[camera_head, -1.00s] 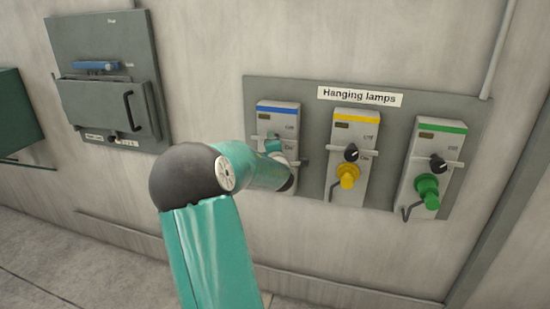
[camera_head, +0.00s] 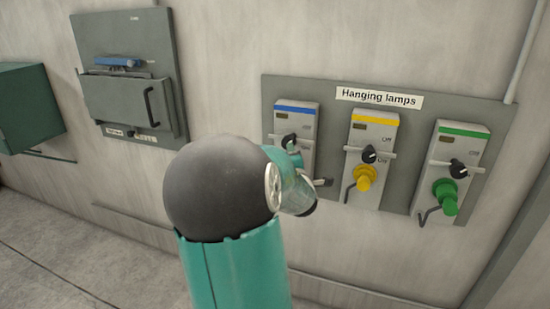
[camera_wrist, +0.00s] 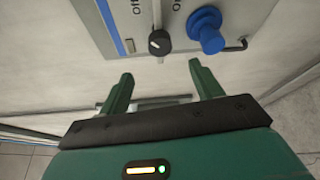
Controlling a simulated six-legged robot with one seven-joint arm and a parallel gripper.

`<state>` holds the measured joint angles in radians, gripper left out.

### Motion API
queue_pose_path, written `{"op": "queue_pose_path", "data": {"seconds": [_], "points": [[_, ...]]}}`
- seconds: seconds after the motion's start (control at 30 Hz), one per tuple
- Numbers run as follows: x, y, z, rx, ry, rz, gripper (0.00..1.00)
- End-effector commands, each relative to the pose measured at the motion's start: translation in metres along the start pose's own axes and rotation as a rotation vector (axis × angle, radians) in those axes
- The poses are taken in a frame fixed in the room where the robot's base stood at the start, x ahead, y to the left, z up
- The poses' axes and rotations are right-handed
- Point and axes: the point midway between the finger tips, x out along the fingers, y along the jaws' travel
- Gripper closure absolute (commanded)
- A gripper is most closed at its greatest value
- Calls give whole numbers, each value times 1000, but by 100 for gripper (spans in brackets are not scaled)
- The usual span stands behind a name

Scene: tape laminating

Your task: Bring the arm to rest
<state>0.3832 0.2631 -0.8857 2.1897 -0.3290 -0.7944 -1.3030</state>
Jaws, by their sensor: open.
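My arm, teal with a dark round joint, reaches toward the wall panel in the head view and covers part of the blue-striped switch unit (camera_head: 297,112). My gripper (camera_wrist: 160,88) shows in the wrist view with its two green fingers spread apart and nothing between them. Ahead of the fingers are the blue unit's black knob (camera_wrist: 159,43) and its blue plug (camera_wrist: 206,30), both apart from the fingers. In the head view the gripper's fingers are hidden behind my arm.
The grey "Hanging lamps" panel (camera_head: 330,88) also carries a yellow plug (camera_head: 365,178) and a green plug (camera_head: 446,196). A grey laminator-like box (camera_head: 130,105) hangs on the wall at left, with a green box (camera_head: 30,105) beyond it. Bare wall lies between box and panel.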

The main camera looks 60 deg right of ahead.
Motion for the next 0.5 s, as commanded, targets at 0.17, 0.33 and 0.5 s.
{"op": "queue_pose_path", "data": {"seconds": [0.17, 0.33, 0.5], "points": [[0, 0, 0, 0, 0, 0, 35], [0, 0, -3, 11, 3, -4, 35], [-10, 2, -45, 186, 49, -82, 35]]}}
